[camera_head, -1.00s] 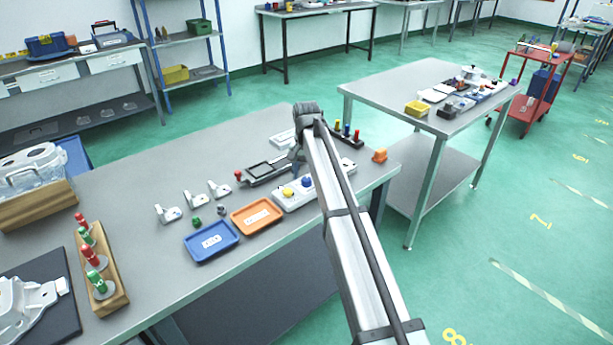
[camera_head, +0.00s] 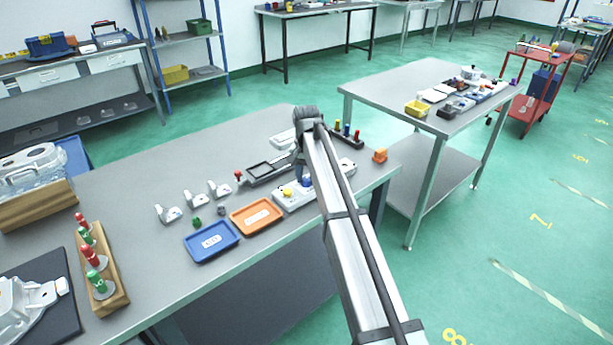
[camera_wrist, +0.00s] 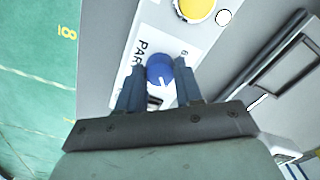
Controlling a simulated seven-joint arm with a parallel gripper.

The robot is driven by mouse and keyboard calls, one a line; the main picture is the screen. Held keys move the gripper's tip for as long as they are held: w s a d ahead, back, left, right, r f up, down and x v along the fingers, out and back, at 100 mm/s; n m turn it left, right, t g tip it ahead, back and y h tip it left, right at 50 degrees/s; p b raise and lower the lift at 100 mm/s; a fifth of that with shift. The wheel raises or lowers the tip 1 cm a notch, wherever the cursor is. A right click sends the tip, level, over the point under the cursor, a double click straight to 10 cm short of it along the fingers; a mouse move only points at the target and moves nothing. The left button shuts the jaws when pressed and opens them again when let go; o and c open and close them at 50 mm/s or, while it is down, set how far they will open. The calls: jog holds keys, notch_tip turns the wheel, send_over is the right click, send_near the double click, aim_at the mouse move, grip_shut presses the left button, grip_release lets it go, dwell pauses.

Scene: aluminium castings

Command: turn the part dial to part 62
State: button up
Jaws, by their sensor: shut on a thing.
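The part dial (camera_wrist: 159,69) is a round blue knob with a white pointer mark, set on a white panel (camera_wrist: 206,42) lettered "PAR…". In the wrist view my gripper (camera_wrist: 160,80) has one finger on each side of the dial and is shut on it. The rest of the lettering and scale is hidden behind the dial and fingers, so I cannot read which part number the pointer faces. In the head view my gripper (camera_head: 305,182) comes down on the white panel (camera_head: 283,197), and my arm covers much of it.
A yellow button (camera_wrist: 197,8) sits on the same panel. An orange tray (camera_head: 237,222) and a blue tray (camera_head: 191,247) lie to the left. A black-framed fixture (camera_head: 268,173) stands behind.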

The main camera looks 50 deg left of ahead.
jog(key=shift+c, duration=0.5)
jog(key=shift+n, duration=0.3)
jog(key=n, duration=0.3)
jog(key=shift+n, duration=0.4)
jog(key=n, duration=0.5)
jog(key=shift+n, duration=0.3)
jog(key=o, duration=1)
jog(key=shift+o, duration=0.2)
